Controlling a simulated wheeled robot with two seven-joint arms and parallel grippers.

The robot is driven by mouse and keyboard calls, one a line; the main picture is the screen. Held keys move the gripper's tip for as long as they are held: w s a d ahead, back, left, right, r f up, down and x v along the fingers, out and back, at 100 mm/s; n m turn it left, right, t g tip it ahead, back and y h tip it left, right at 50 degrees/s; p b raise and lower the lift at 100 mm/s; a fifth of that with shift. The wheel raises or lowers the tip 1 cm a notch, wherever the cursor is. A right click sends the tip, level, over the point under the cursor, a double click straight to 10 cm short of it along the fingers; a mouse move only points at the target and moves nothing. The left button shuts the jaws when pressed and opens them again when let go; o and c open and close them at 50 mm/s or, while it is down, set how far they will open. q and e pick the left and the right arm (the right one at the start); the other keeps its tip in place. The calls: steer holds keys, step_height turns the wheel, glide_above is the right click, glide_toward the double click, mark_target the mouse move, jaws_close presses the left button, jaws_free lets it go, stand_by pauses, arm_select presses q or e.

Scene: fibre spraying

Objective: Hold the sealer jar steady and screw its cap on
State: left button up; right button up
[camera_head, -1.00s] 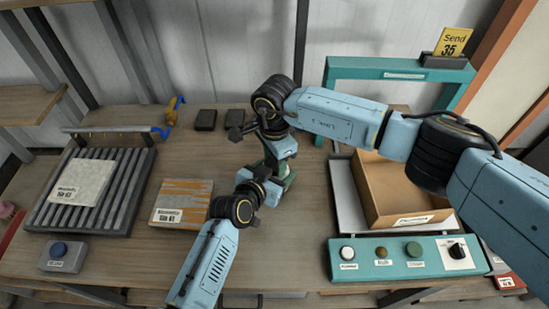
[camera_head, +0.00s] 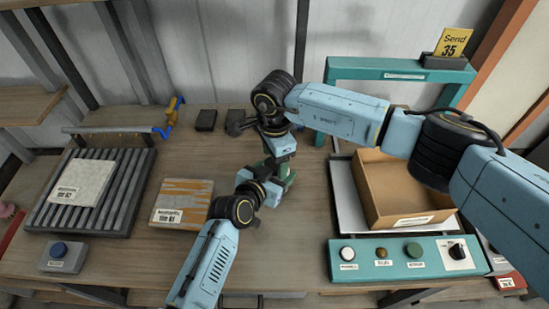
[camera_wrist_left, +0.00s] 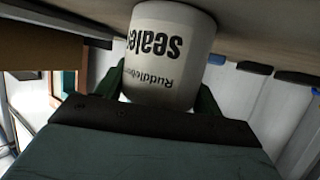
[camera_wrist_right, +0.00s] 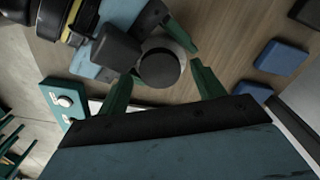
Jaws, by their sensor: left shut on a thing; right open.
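The sealer jar (camera_wrist_left: 172,52) is white with black lettering and shows in the left wrist view between my left gripper's green fingers (camera_wrist_left: 160,82), which are shut on it. In the right wrist view a round grey top with a darker disc (camera_wrist_right: 160,68) shows from above; I cannot tell whether the cap is seated. My right gripper (camera_wrist_right: 164,84) is open, its fingers on either side of that top and apart from it. In the head view my right gripper (camera_head: 281,168) hangs above the left one (camera_head: 276,188), and both hide the jar.
A cardboard box (camera_head: 405,190) stands at right behind a teal button panel (camera_head: 408,257). A ribbed rack (camera_head: 120,185) and an orange-striped pad (camera_head: 183,203) lie left. Small dark blocks (camera_head: 206,120) sit at the back. The table between pad and panel is mostly clear.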

step_height(320, 180, up, 4)
steer(key=shift+f, duration=0.2)
steer(key=shift+c, duration=0.5)
steer(key=r+n, duration=0.1)
steer(key=n, duration=0.3)
steer(key=shift+a+r, duration=0.1)
steer(key=shift+r, duration=0.25)
steer(key=r+n, duration=0.1)
steer(key=n, duration=0.3)
steer(key=shift+r+n, duration=0.3)
steer(key=shift+r, duration=0.1)
steer(key=shift+f, duration=0.1)
steer(key=shift+f, duration=3.95)
